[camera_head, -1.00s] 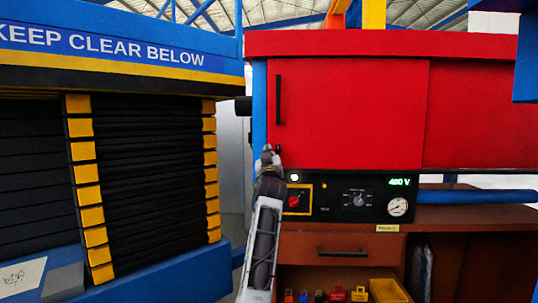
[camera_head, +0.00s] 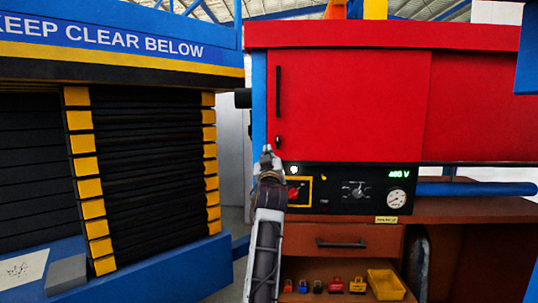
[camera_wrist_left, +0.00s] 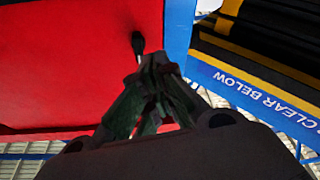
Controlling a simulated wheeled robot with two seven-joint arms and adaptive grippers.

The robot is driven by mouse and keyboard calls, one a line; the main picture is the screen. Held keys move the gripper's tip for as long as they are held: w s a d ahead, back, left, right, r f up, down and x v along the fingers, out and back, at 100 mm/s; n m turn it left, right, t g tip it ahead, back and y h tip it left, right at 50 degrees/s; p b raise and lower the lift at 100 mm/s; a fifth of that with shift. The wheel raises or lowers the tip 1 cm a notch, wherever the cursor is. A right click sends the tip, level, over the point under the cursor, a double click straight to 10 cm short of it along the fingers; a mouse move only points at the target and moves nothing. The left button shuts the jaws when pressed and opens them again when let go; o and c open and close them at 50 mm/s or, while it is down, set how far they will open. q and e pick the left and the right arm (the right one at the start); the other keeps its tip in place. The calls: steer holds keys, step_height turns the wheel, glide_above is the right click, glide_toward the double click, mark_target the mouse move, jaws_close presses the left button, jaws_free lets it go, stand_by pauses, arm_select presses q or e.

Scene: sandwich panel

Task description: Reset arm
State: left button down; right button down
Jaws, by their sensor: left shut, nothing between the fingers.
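My left gripper (camera_head: 267,153) is shut and empty, pointing up at the lower left corner of the red cabinet door (camera_head: 350,105). A small black latch (camera_head: 278,142) on the door is just beside its fingertips. In the left wrist view my shut fingers (camera_wrist_left: 158,62) are near a black latch or knob (camera_wrist_left: 138,42) on the red surface; contact cannot be told. Below the door is a black control panel (camera_head: 335,208) with a red rotary switch (camera_head: 296,192) on a yellow-framed plate, partly behind my arm, and a lit white lamp. My right gripper is not in view.
A long black handle (camera_head: 278,92) runs up the door's left side. A blue press with a black bellows (camera_head: 150,170) stands left. Below the panel are a drawer (camera_head: 342,243) and a shelf with a yellow bin (camera_head: 386,285) and several small coloured padlock-like items.

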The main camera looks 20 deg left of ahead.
arm_select(q)
steer(key=shift+f, duration=0.1)
stand_by(0.4)
